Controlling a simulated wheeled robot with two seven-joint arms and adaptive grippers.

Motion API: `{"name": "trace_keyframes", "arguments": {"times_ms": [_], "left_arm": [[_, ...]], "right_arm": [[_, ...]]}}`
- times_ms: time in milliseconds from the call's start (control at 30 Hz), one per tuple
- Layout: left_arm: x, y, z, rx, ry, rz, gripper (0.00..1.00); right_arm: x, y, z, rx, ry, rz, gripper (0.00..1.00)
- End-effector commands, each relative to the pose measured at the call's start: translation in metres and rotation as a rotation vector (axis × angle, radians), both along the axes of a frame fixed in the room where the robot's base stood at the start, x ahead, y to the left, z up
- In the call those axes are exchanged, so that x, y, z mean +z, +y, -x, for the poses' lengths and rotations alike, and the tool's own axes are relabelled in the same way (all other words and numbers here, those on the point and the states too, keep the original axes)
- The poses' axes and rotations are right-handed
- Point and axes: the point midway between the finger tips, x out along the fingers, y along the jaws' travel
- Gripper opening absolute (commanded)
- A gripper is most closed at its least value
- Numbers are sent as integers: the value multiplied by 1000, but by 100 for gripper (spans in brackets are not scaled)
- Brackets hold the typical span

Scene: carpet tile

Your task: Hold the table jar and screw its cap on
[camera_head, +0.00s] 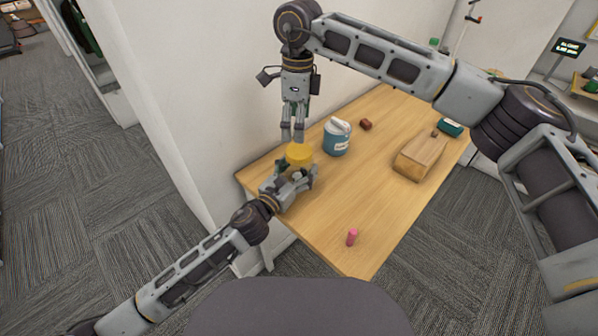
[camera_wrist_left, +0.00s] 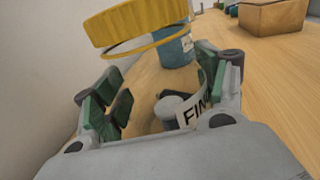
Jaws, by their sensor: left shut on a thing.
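The table jar (camera_wrist_left: 195,112) looks clear, with a curved white label reading "FIN" and a grey round part inside or behind it. It stands between the green-padded fingers of my left gripper (camera_wrist_left: 160,105), which is shut on it. In the head view, my left gripper (camera_head: 290,184) hides most of the jar. The yellow cap (camera_head: 298,155) is directly above the jar; it also shows in the left wrist view (camera_wrist_left: 140,22), with a thin yellow ring below it. My right gripper (camera_head: 292,138) points down with its fingertips at the cap's top; its grip is unclear.
A blue tub (camera_head: 336,141) with a white top stands just right of the cap. The table's middle is clear.

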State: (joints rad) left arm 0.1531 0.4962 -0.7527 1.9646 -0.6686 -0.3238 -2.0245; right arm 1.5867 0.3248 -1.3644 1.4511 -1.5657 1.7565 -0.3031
Motion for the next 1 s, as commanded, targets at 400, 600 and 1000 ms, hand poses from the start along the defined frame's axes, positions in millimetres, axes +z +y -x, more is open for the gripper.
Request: {"name": "trace_keyframes", "arguments": {"times_ms": [400, 600, 1000], "left_arm": [[0, 0, 0, 0, 0, 0, 5], [0, 0, 0, 0, 0, 0, 5], [0, 0, 0, 0, 0, 0, 5]], "right_arm": [[0, -2, -1, 336, -11, 7, 85], [0, -3, -1, 498, -15, 11, 85], [0, -4, -1, 822, -21, 16, 85]]}}
